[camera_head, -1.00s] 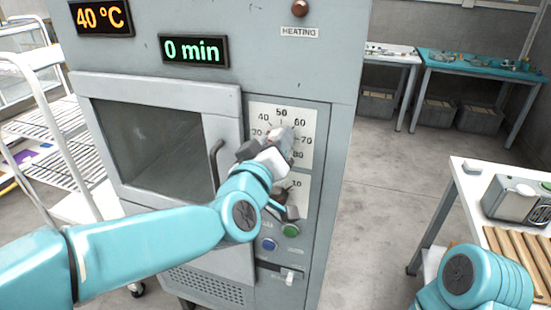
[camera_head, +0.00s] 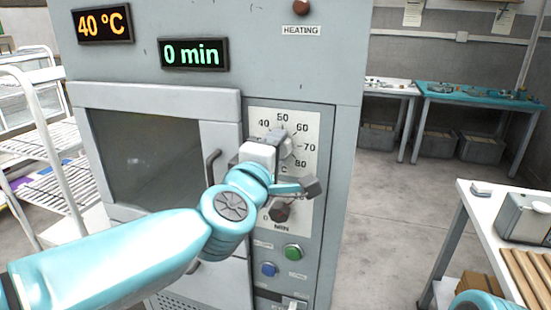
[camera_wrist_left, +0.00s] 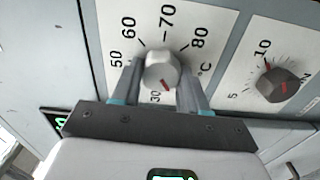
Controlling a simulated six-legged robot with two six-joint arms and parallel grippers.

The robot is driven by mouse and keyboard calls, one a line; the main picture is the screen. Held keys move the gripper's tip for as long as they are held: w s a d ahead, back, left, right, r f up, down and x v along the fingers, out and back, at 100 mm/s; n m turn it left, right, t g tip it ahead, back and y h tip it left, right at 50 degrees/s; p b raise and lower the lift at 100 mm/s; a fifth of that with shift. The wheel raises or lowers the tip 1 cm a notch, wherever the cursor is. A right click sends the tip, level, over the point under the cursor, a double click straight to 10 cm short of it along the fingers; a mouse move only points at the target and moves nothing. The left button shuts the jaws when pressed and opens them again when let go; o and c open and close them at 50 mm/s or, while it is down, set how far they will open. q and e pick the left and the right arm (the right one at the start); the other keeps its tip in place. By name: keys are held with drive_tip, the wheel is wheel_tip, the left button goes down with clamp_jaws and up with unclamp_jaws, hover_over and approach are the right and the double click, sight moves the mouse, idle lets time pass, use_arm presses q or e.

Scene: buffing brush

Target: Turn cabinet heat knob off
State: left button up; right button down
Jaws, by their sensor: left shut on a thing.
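The cabinet's heat knob (camera_wrist_left: 160,68) is grey with a red mark, on a white °C dial (camera_wrist_left: 110,14). In the wrist view the red mark points toward the bottom of the picture, near a partly hidden number; I cannot read the exact setting. My left gripper (camera_head: 280,143) is at this dial, shut on the knob, with one finger on each side in the wrist view (camera_wrist_left: 157,82). In the head view the gripper hides most of the knob. The cabinet (camera_head: 240,75) shows 40 °C and 0 min. My right gripper is out of view.
A dark minute knob (camera_head: 282,210) sits below the heat dial, above a green button (camera_head: 293,252) and a blue button (camera_head: 268,269). The cabinet door handle (camera_head: 211,167) is to the left. A white table (camera_head: 478,205) stands at the right. Open floor lies between.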

use_arm(q)
drive_tip(key=shift+f+n+b, duration=0.1)
drive_tip(key=shift+n+b, duration=0.25)
drive_tip(key=shift+n, duration=0.45)
drive_tip(key=o, duration=1.1)
drive_tip(key=shift+c, duration=0.2)
drive_tip(key=v, duration=1.6)
drive_tip(key=shift+s, duration=0.15)
